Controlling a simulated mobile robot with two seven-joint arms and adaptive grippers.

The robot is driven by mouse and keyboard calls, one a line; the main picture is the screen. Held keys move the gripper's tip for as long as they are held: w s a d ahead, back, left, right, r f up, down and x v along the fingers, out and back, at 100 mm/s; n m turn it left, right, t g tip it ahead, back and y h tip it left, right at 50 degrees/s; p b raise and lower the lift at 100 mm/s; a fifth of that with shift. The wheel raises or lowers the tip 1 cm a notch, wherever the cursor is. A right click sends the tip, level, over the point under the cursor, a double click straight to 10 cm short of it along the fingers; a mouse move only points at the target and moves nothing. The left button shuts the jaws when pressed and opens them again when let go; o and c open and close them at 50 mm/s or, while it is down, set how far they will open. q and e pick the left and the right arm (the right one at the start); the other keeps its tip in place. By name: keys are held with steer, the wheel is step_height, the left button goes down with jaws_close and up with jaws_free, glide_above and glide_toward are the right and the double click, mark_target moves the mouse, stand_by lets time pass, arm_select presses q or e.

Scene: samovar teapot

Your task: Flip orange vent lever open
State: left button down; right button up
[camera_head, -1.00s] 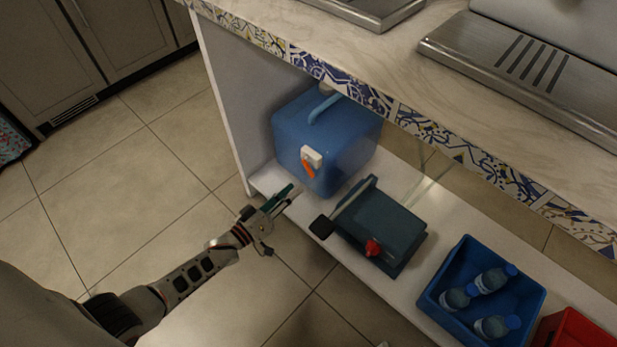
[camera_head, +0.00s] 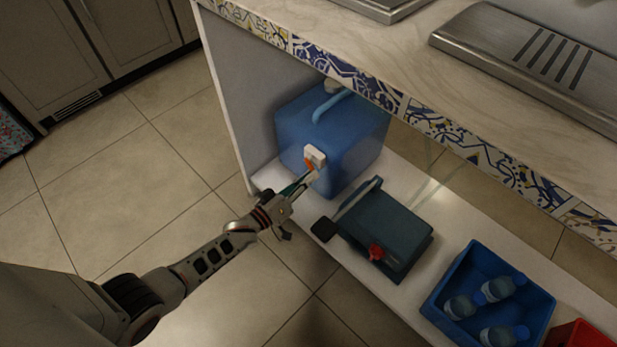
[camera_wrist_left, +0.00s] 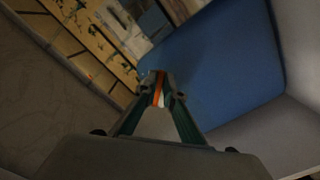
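The blue water container (camera_head: 335,130) stands on the shelf under the counter, with a pale handle on top. A white spout block (camera_head: 315,156) sits on its front, with the orange vent lever (camera_head: 309,164) at it, partly hidden by my gripper. My left gripper (camera_head: 309,178) reaches up to the spout from the lower left. In the left wrist view its fingers (camera_wrist_left: 160,84) close in narrowly, with the orange lever (camera_wrist_left: 157,90) between the tips. The blue container wall (camera_wrist_left: 225,65) shows behind. My right gripper is not in view.
A dark teal box (camera_head: 388,230) with a red knob lies right of the gripper, its black-ended bar close by. A blue crate (camera_head: 428,307) with bottles stands farther right. The counter edge (camera_head: 330,58) overhangs the shelf. The floor at left is clear.

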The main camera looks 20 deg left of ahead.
arm_select(q)
steer(key=shift+a+f+m+b, duration=0.2)
steer(key=shift+m+b, duration=0.05)
steer(key=shift+m, duration=0.3)
steer(key=shift+a+f+m+b, duration=0.15)
steer(key=shift+m+b, duration=0.1)
steer(key=shift+m, duration=0.3)
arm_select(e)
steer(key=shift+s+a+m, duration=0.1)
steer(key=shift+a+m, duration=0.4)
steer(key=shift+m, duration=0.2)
arm_select(q)
steer(key=c, duration=2.2)
jaws_free()
steer(key=shift+o, duration=0.2)
steer(key=shift+w, duration=0.1)
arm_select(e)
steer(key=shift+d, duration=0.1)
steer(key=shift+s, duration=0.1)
arm_select(q)
steer(key=v, duration=1.2)
steer(key=shift+r, duration=0.15)
